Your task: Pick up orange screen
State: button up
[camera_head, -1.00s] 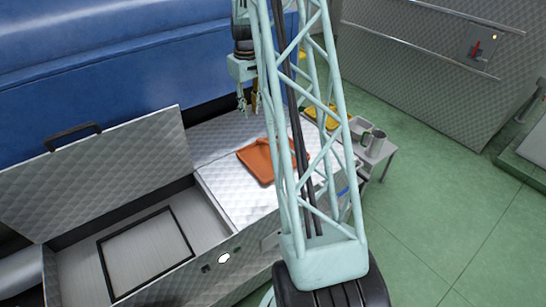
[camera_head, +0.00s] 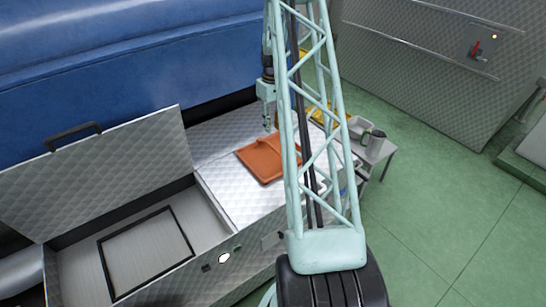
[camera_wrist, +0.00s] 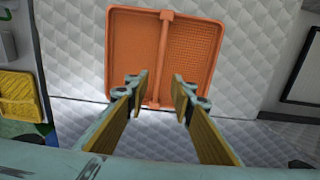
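The orange screen (camera_head: 264,158) lies flat on the quilted metal top, partly hidden behind my arm in the head view. In the wrist view the orange screen (camera_wrist: 162,52) shows as a shallow tray with a raised rim, a central bar and a perforated right half. My gripper (camera_wrist: 160,82) is open, its two yellow-padded fingers spread to either side of the central bar's near end, with nothing between them that I can see held. In the head view my gripper (camera_head: 270,125) hangs above the screen's far edge, apart from it.
An open hatch with a raised lid (camera_head: 95,175) lies to the left. A blue tank (camera_head: 110,50) stands behind. A side table with a grey jug (camera_head: 375,143) and a light container (camera_head: 358,127) is at right. A yellow item (camera_wrist: 18,97) shows at the wrist view's left.

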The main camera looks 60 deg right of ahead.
aim_at(273, 147)
jog(key=shift+f, duration=0.1)
jog(key=shift+f+b, duration=0.65)
jog(key=shift+f, duration=3.55)
jog(key=shift+f, duration=0.1)
jog(key=shift+s+f+b, duration=0.1)
jog(key=shift+f+b, duration=0.55)
jog(key=shift+f, duration=1.85)
grip_shut()
